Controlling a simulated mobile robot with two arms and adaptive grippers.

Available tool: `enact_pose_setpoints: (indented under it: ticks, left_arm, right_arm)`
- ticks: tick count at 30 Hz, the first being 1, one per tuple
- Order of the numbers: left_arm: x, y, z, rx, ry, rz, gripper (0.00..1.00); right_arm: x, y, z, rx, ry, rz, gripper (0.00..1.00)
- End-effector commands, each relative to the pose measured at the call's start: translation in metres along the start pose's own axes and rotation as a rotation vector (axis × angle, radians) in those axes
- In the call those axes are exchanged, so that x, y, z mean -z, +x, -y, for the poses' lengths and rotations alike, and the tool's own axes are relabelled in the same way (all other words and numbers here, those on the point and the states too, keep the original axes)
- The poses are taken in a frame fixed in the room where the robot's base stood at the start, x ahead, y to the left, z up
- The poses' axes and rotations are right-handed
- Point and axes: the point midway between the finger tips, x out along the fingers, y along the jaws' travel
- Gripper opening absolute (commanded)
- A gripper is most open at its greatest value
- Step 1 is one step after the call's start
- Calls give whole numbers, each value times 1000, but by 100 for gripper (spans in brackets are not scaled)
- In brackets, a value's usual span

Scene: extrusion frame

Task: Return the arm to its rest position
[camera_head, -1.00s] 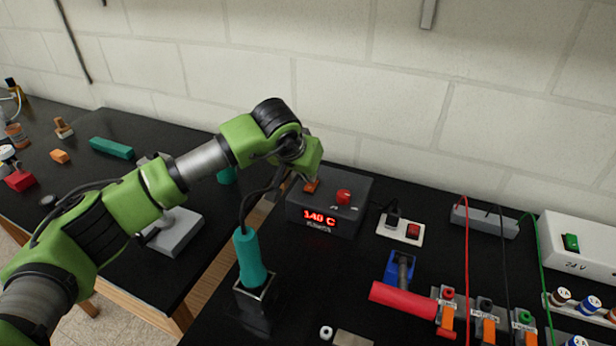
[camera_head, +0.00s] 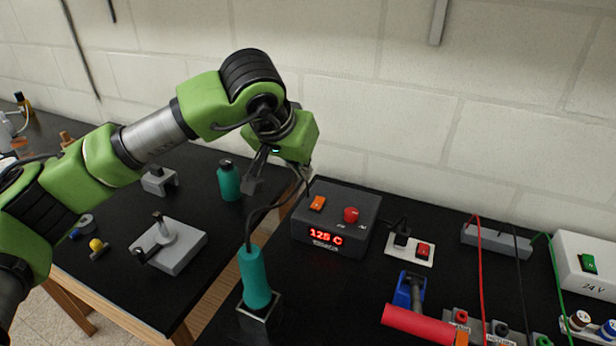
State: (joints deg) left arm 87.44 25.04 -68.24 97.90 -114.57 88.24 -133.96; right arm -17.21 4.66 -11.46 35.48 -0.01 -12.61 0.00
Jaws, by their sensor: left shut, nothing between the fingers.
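My left arm comes in from the left, green with black joints. Its gripper (camera_head: 254,184) points down and is shut and empty. It hangs in the air to the left of the dark soldering station (camera_head: 333,257), apart from it. The station has an orange switch (camera_head: 317,204), a red knob (camera_head: 351,215) and a red display that seems to read 125 C. A teal-handled iron (camera_head: 256,277) stands upright in its dark holder (camera_head: 258,318), with its cable rising behind the gripper. My right gripper is not in view.
A teal bottle (camera_head: 229,182) stands behind the gripper, with a grey fixture (camera_head: 180,250) to its left on the left table. A power strip switch (camera_head: 424,250), a red-handled tool (camera_head: 420,325) and a white 24 V box (camera_head: 590,270) are right.

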Motion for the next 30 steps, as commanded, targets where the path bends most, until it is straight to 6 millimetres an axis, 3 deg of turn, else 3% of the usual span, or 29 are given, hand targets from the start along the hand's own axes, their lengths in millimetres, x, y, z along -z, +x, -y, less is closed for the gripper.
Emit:
enact_pose_setpoints:
  ticks: [12, 21, 30]
  left_arm:
    - [1, -6, 0, 0, 0, 1, 0]
    - [29, -48, 0, 0, 0, 0, 0]
    - [46, -74, 0, 0, 1, 1, 0]
  right_arm:
    - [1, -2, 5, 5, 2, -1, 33]
    - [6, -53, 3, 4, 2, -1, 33]
    - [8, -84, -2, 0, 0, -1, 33]
